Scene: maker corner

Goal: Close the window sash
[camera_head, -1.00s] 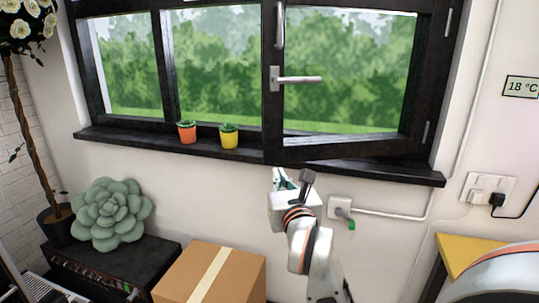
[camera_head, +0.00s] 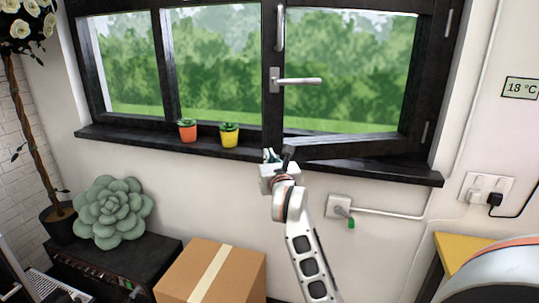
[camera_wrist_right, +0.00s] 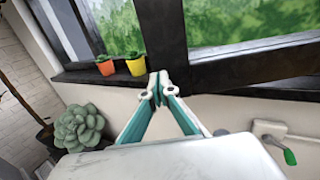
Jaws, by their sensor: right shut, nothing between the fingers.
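The window sash (camera_head: 345,147) is the dark-framed right pane. Its lower rail slants against the sill, so it appears to stand ajar. Its silver handle (camera_head: 296,81) is on its left stile and points right. My right gripper (camera_head: 272,156) is shut and empty, just below the sash's lower left corner. In the right wrist view the fingertips (camera_wrist_right: 158,82) are together in front of the dark frame (camera_wrist_right: 166,45). I cannot tell whether they touch it. My left gripper is not in view.
An orange pot (camera_head: 187,132) and a yellow pot (camera_head: 229,136) stand on the dark sill (camera_head: 160,145), left of the gripper. A cardboard box (camera_head: 240,275) and a succulent (camera_head: 112,210) are below.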

